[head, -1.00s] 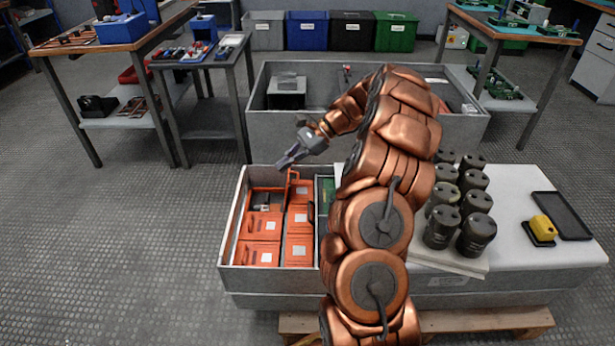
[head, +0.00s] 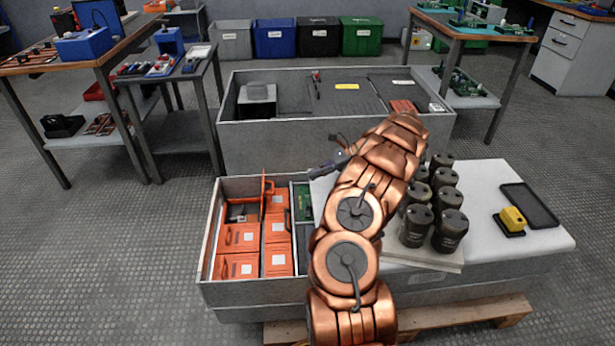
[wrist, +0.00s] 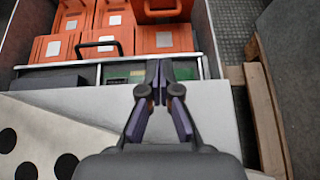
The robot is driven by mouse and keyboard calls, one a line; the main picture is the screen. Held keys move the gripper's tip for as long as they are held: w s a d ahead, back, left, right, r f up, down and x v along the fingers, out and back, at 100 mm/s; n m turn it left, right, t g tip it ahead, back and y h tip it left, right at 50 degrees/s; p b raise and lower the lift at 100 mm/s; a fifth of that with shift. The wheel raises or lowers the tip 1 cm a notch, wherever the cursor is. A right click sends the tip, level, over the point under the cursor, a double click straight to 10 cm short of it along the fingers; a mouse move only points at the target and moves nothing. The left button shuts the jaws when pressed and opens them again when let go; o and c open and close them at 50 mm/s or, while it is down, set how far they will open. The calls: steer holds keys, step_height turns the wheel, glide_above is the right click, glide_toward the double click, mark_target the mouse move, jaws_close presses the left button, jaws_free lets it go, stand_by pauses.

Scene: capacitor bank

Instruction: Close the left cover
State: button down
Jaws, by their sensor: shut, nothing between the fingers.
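An orange cover (head: 266,188) stands upright, open, in the left part of the grey case (head: 205,235) in the head view. Left of it is an uncovered compartment (head: 242,211) with dark and pale parts inside. Other orange covers (head: 238,237) lie flat in front. My gripper (head: 310,170) is shut and empty, to the right of the upright cover and apart from it, near the white top's corner. In the wrist view my gripper (wrist: 160,68) points at the case, with orange blocks (wrist: 164,38) beyond.
Dark capacitors (head: 448,228) stand on the white top (head: 486,185) at right, with a yellow item (head: 512,218) and a black tray (head: 532,205). A green board (head: 303,202) lies in the case's right section. A large grey bin (head: 250,140) stands behind.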

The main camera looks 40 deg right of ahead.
steer(key=b+x, duration=0.2)
steer(key=x, duration=0.5)
steer(key=shift+w+a+f, duration=0.1)
steer(key=shift+a+f, duration=0.05)
steer(key=shift+f, duration=0.15)
steer(key=w+a+b, duration=0.1)
steer(key=w+a, duration=0.1)
steer(key=shift+a+f+b, duration=0.25)
steer(key=shift+a+b, duration=0.05)
steer(key=shift+b, duration=0.1)
steer(key=shift+w+a, duration=0.5)
steer(key=shift+r, duration=0.2)
steer(key=shift+a+r+p, duration=0.1)
steer(key=shift+a+p, duration=0.05)
steer(key=shift+p, duration=0.3)
steer(key=shift+w+a+h+p, duration=0.1)
steer(key=shift+w+h+p, duration=0.05)
steer(key=shift+h+p, duration=0.15)
